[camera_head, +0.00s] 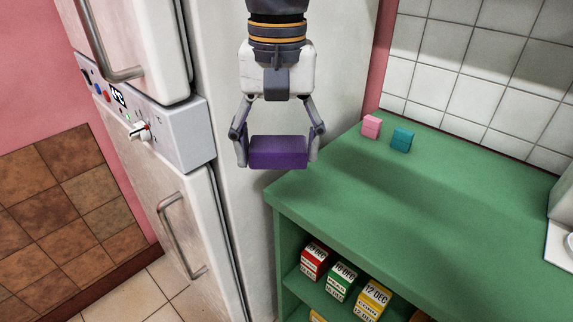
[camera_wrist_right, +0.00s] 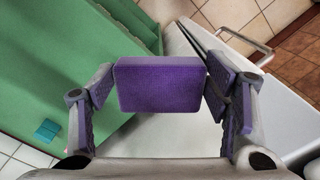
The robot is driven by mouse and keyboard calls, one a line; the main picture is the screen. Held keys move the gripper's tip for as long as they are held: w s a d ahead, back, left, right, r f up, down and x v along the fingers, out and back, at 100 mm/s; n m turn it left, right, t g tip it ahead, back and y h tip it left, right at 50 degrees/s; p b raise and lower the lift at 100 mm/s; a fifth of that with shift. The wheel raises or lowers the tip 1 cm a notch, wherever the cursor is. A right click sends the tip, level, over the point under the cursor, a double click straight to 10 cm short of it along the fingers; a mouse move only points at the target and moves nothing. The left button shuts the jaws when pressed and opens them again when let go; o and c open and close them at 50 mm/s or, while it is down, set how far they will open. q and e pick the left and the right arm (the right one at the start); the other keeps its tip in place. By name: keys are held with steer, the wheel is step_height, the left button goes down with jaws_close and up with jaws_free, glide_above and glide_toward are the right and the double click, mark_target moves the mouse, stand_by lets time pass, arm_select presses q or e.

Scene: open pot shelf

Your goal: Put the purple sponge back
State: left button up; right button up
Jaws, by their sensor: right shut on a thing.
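The purple sponge (camera_head: 278,152) is between the fingers of my right gripper (camera_head: 277,150), which is shut on it. In the head view they hang in the air in front of the white fridge, left of the green counter's near corner. The sponge (camera_wrist_right: 161,84) also shows in the right wrist view, between both finger pads (camera_wrist_right: 160,88). A pink sponge (camera_head: 371,127) and a teal sponge (camera_head: 402,139) stand side by side at the back left of the green counter (camera_head: 440,215). The teal one (camera_wrist_right: 46,131) shows in the wrist view too. My left gripper is not in view.
The white fridge (camera_head: 180,200), with protruding handles (camera_head: 180,233), stands left of the counter. An open shelf below the countertop holds several dated boxes (camera_head: 341,280). A tiled wall (camera_head: 470,70) backs the counter. A white object (camera_head: 562,225) stands at the right edge. The counter's middle is clear.

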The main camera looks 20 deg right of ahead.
steer(key=shift+s+a+r, duration=0.2)
steer(key=shift+a, duration=0.15)
steer(key=w+d+f, duration=0.5)
steer(key=d, duration=0.3)
steer(key=b, duration=0.1)
glide_above(318, 183)
steer(key=f, duration=0.4)
steer(key=shift+s+a+f, duration=0.15)
steer(key=shift+a+f, duration=0.15)
steer(key=shift+f, duration=0.1)
steer(key=f, duration=0.3)
steer(key=shift+d, duration=0.35)
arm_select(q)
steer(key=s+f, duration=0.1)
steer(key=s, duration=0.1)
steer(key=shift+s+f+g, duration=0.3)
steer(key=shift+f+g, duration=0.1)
arm_select(e)
steer(key=shift+a+f, duration=0.1)
steer(key=shift+f, duration=0.05)
steer(key=shift+f, duration=0.2)
steer(key=o, duration=1.1)
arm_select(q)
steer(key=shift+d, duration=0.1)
